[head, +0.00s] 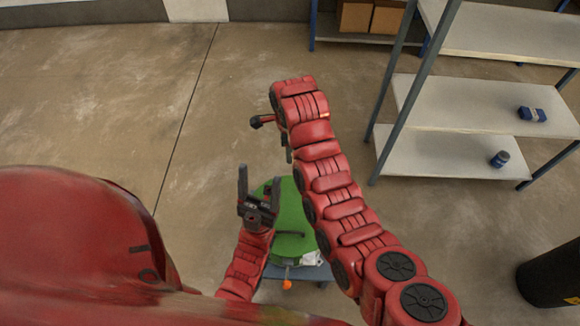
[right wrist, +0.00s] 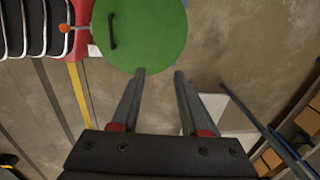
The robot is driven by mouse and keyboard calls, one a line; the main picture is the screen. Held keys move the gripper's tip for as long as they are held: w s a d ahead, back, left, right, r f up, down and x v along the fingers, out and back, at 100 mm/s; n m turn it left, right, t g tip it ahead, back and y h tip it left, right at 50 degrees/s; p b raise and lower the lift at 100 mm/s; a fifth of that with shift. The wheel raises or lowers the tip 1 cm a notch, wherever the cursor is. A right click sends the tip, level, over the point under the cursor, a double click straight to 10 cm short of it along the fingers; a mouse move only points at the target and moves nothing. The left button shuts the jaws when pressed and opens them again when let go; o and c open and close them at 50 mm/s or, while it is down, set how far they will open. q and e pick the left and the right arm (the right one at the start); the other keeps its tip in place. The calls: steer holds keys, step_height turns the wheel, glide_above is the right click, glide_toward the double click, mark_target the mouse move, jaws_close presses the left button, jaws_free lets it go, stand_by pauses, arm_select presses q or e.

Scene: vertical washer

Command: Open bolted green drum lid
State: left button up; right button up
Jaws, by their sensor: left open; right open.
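The round green drum lid (head: 290,215) lies below and between my arms in the head view, with a dark bar handle (head: 289,233) on it. An orange knob (head: 287,284) sits at its near edge. In the right wrist view the lid (right wrist: 150,45) is at the top, its handle (right wrist: 112,30) at its left part and the orange knob (right wrist: 65,28) outside its left edge. My left gripper (head: 259,178) is open and empty, overlapping the lid's left edge in the picture. My right gripper (right wrist: 159,73) is open and empty, its fingers pointing toward the lid's edge, apparently apart from it.
A metal shelf (head: 455,101) stands at the right, with a blue box (head: 532,114) and a small blue can (head: 500,159). Cardboard boxes (head: 372,17) sit at the back. A black cylinder (head: 550,275) is at the lower right. The floor at left is clear.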

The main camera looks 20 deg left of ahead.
step_height(320, 180, up, 8)
steer(key=p, duration=0.4)
steer(key=shift+s, duration=0.25)
steer(key=shift+d, duration=0.1)
